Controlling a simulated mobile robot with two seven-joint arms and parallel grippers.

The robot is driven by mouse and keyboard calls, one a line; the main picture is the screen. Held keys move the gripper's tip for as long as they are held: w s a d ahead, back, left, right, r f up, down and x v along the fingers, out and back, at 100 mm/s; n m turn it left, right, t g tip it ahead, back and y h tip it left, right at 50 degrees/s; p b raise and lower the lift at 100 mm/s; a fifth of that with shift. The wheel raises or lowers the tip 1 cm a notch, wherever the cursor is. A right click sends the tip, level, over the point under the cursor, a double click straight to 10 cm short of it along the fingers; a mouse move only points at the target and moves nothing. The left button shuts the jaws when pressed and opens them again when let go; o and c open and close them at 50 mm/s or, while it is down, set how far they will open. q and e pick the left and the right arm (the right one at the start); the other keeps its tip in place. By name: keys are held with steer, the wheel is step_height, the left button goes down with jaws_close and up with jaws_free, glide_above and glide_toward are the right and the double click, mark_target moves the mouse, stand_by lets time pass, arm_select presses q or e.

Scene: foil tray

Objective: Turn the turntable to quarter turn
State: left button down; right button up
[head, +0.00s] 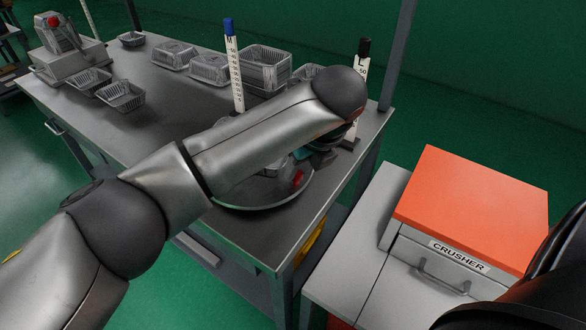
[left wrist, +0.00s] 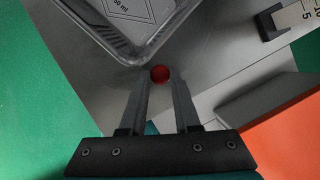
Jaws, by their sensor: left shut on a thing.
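The turntable (head: 262,204) is a round grey disc near the table's front right corner, largely hidden behind my left arm in the head view. A small red knob (head: 298,178) shows at its right side. In the left wrist view the round red knob (left wrist: 160,73) sits at the fingertips. My left gripper (left wrist: 160,86) is shut on it, with the two fingers either side. In the head view the gripper is mostly hidden by my own wrist. A clear tray with a printed label (left wrist: 122,12) lies just beyond the knob. My right gripper is not in view.
Clear trays (head: 265,67) stand along the table's back, with smaller ones (head: 120,96) at left. Upright marked posts with a blue top (head: 233,65) and black top (head: 361,75) flank the turntable. An orange-topped crusher (head: 475,205) stands right of the table (head: 150,105).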

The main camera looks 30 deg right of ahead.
arm_select(q)
steer(key=shift+w+f+n, duration=0.25)
steer(key=shift+f+n, duration=0.05)
steer(key=shift+f, duration=0.05)
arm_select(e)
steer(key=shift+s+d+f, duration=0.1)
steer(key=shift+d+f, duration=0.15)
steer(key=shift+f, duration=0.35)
arm_select(q)
steer(key=c, duration=0.6)
jaws_free()
steer(key=shift+s, duration=0.1)
steer(key=p+v, duration=0.1)
steer(key=v, duration=0.7)
steer(key=shift+a+p, duration=0.2)
steer(key=shift+p, duration=0.2)
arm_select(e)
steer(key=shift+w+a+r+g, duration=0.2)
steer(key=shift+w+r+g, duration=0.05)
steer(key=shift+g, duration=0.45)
